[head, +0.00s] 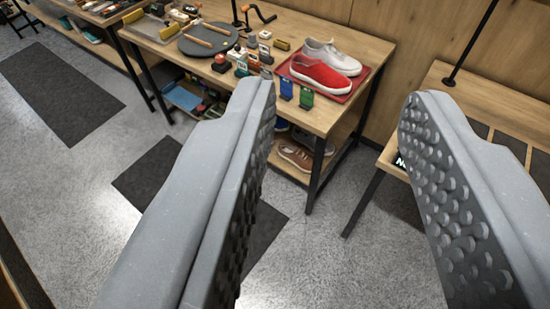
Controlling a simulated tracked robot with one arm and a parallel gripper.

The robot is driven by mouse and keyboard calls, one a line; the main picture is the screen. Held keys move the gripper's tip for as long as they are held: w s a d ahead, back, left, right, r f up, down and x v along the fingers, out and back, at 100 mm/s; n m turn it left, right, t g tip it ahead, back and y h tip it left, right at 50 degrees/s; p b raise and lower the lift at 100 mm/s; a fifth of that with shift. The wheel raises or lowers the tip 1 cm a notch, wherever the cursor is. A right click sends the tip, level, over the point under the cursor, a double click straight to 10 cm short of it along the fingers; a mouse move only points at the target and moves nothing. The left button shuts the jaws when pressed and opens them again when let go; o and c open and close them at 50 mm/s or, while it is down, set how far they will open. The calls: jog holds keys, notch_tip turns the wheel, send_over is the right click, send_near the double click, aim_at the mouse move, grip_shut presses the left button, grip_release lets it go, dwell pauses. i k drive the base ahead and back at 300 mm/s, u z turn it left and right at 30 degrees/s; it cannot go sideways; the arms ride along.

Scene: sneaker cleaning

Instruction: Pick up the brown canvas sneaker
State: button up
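A brown sneaker (295,155) with pale laces sits on the lower shelf (290,172) of the wooden workbench, near the shelf's front edge. My gripper (338,105) is open, with its two grey, studded fingers wide apart in the foreground. Nothing is between the fingers close up. The brown sneaker is well beyond the fingertips, just right of the left finger, which hides the shelf left of it.
Dark blue shoes (310,138) stand behind the brown sneaker. The benchtop (325,112) overhangs the shelf and holds a red tray (340,97), a red shoe (322,75), a white shoe (332,55) and bottles. Another table (400,165) stands right. Grey floor (330,250) ahead is clear.

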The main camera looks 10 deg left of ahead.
aim_at(293, 154)
jog(key=u, duration=0.1)
jog(key=i, duration=1.05)
jog(key=u, duration=2.4)
jog(key=k, duration=1.2)
jog(key=z, duration=0.65)
